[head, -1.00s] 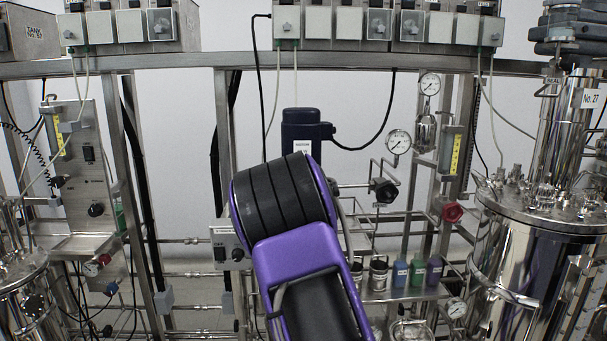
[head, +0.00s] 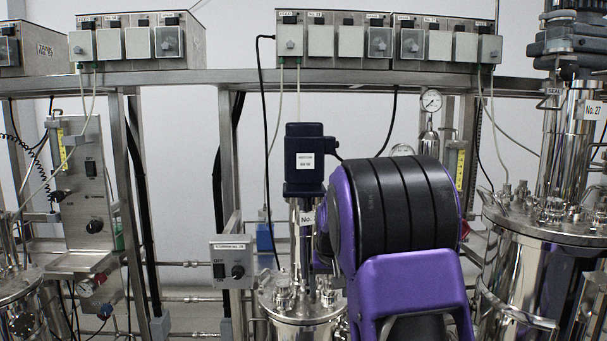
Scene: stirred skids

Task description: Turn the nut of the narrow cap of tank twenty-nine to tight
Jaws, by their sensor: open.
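I see no tank that I can read as twenty-nine. A steel tank (head: 300,318) stands at the bottom middle, with fittings on its lid and a dark blue motor (head: 305,160) above it. Its tag (head: 307,218) begins "No." and my purple arm hides the rest. A larger tank (head: 520,260) at the right carries the tag No. 27. Part of another tank (head: 18,290) shows at the lower left, with no number that I can read. I cannot pick out the narrow cap or its nut. My gripper is out of view.
My arm covers the right middle of the view. A stirrer switch box (head: 233,261) is left of the middle tank. Control boxes (head: 345,40) sit on a steel beam (head: 240,76) across the top. A panel (head: 85,190) with a knob hangs at the left.

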